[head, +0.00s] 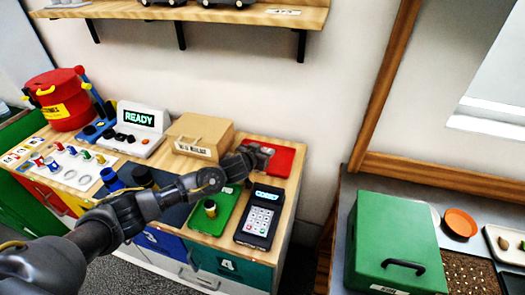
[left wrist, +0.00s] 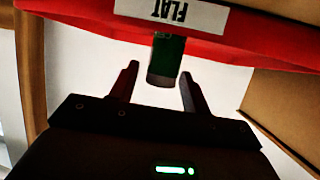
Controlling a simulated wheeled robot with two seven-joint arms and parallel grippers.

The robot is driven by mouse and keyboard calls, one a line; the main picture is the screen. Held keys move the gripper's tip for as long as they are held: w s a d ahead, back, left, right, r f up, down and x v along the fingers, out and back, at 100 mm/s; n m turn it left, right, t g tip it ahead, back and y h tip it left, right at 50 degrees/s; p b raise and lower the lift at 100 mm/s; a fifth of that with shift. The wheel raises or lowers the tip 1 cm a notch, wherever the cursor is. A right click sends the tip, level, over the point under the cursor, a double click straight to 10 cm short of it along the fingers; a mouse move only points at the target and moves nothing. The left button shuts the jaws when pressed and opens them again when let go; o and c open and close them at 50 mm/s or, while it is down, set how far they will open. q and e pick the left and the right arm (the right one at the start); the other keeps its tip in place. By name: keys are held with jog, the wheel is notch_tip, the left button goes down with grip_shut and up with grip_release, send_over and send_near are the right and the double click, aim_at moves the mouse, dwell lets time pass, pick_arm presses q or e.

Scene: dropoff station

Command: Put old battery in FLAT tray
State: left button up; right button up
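The red FLAT tray (head: 284,162) lies on the wooden bench; its red rim with an upside-down FLAT label fills the top of the left wrist view (left wrist: 245,48). A green battery with a dark end (left wrist: 165,60) shows at the tray in the left wrist view, between my left gripper's fingertips. My left gripper (head: 262,153) is over the tray. In the left wrist view its fingers (left wrist: 160,82) are spread, with a gap on both sides of the battery. In the head view the gripper hides that battery. My right gripper is not in view.
A green tray (head: 225,222) holding another battery (head: 210,208) and a dark keypad device (head: 260,215) lie in front. A cardboard box (head: 200,137), a READY display unit (head: 138,128) and a red bin (head: 60,100) stand left. A green case (head: 395,240) is on the right table.

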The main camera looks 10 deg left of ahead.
pick_arm(q)
jog(key=shift+r, duration=0.2)
jog(key=shift+s, duration=0.2)
jog(key=b+v, duration=0.1)
jog(key=v, duration=1)
jog(key=shift+s+a+r, duration=0.15)
jog(key=shift+s, duration=0.15)
